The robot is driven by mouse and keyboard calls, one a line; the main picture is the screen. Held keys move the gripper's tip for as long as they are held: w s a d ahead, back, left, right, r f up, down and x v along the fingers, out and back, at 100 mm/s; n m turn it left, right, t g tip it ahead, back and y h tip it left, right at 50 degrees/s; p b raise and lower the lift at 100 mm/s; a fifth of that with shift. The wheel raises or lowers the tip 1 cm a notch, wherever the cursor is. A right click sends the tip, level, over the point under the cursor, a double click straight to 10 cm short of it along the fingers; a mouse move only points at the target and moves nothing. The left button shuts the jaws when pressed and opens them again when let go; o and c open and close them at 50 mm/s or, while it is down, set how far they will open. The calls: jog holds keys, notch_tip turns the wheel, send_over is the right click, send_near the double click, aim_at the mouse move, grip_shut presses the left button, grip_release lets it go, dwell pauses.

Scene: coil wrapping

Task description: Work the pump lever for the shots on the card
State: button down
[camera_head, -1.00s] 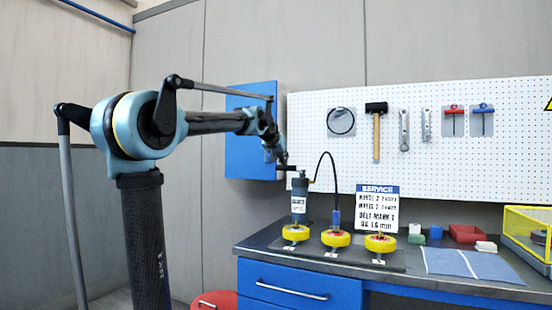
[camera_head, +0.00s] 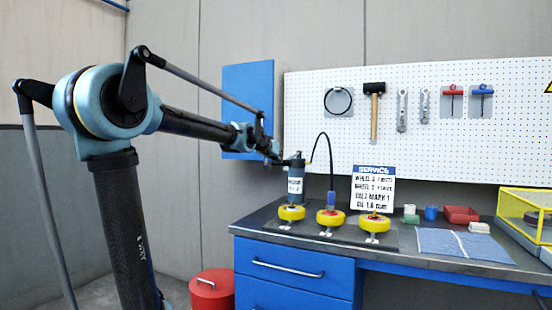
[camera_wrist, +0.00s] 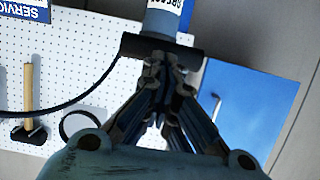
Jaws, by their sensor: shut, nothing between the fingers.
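The grease pump (camera_head: 295,186) is a dark upright cylinder with a white label, standing on the bench behind the wheels, with a black hose (camera_head: 329,150) looping to its right. In the wrist view, the pump's label (camera_wrist: 163,5) and dark cross-shaped head (camera_wrist: 130,45) are at the top. My gripper (camera_head: 276,159) is at the upper left of the pump head; in the wrist view its fingers (camera_wrist: 163,85) are closed, empty, close to that head. I cannot tell if they touch the lever, which I cannot make out. The service card (camera_head: 373,190) stands upright; its small lines are only partly legible.
Three yellow wheels, left (camera_head: 291,213), middle (camera_head: 330,218) and right (camera_head: 372,224), sit on a dark mat before the pump. A blue cabinet (camera_head: 240,90) hangs behind my arm. A red bin (camera_head: 212,291) stands left of the bench. A blue cloth (camera_head: 465,245) lies right.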

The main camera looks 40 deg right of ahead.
jog(key=shift+r, duration=0.1)
jog(key=r+v, duration=0.1)
jog(key=v, duration=1.2)
jog(key=shift+w+d+r, duration=0.2)
jog(key=shift+w+r, duration=0.05)
jog(key=shift+r, duration=0.05)
dwell(0.6)
